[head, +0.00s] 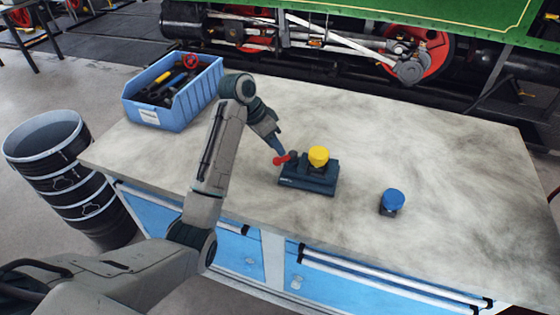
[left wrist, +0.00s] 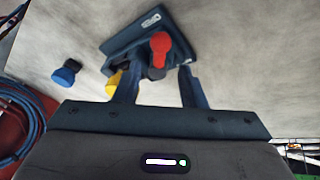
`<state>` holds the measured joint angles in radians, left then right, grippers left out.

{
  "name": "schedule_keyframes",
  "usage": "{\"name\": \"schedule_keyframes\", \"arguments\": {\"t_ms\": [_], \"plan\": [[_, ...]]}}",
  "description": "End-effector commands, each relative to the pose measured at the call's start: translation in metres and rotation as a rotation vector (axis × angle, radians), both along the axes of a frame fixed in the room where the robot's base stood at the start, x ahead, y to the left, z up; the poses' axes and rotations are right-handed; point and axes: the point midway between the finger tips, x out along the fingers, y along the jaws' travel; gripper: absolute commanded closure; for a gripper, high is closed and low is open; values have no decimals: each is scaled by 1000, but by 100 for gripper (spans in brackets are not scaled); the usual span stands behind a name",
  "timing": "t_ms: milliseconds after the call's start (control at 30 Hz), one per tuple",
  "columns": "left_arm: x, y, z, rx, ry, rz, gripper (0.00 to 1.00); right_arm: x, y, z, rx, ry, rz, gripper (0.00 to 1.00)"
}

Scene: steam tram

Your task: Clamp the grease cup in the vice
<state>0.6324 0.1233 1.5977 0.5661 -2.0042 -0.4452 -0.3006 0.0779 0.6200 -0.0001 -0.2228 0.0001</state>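The dark blue vice (head: 308,185) stands on the grey worktop. A yellow-capped cup (head: 318,156) sits at its jaws; whether they grip it I cannot tell. A blue-capped cup (head: 392,200) stands upright on the worktop to the right, apart from the vice. The vice's red handle (head: 281,160) sticks out at its left end. My left gripper (head: 278,150) is close to this handle. In the left wrist view its fingers (left wrist: 160,82) are apart, with the red handle (left wrist: 160,46) showing between and beyond them. The yellow cap (left wrist: 112,86) is partly hidden by a finger.
A blue bin (head: 172,95) with tools stands at the worktop's back left corner. A dark barrel (head: 70,180) stands on the floor at the left. The worktop (head: 450,150) is clear to the right. The steam tram's wheels and rods are behind it.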

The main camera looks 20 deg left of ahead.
Motion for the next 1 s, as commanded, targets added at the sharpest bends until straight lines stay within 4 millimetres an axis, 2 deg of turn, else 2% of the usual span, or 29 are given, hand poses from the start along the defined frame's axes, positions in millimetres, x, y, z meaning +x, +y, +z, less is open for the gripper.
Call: {"name": "schedule_keyframes", "arguments": {"t_ms": [33, 67, 167, 300, 633, 667, 833, 1000], "plan": [[1, -4, -12, -2, 0, -1, 63, 1, 0, -11, 0, 1, 0, 40], [2, -6, -16, -2, 0, -1, 63, 2, 0, -13, 0, 1, 0, 40], [4, -10, -22, -2, 6, 1, 63, 5, 0, -4, 0, -4, 0, 40], [6, -15, -32, -1, 2, 0, 63, 6, 0, -3, -1, -7, 0, 40], [7, -16, -36, 0, 0, 1, 63, 4, -2, -3, -3, -4, 1, 40], [6, -16, -36, 0, 0, 1, 67, 4, -2, -3, -3, -4, 1, 40], [6, -16, -36, 0, 0, 1, 100, 4, -3, -3, -3, -4, 2, 40], [6, -15, -36, 0, 1, -1, 100, 4, -3, -3, -3, -4, 1, 40]]}}
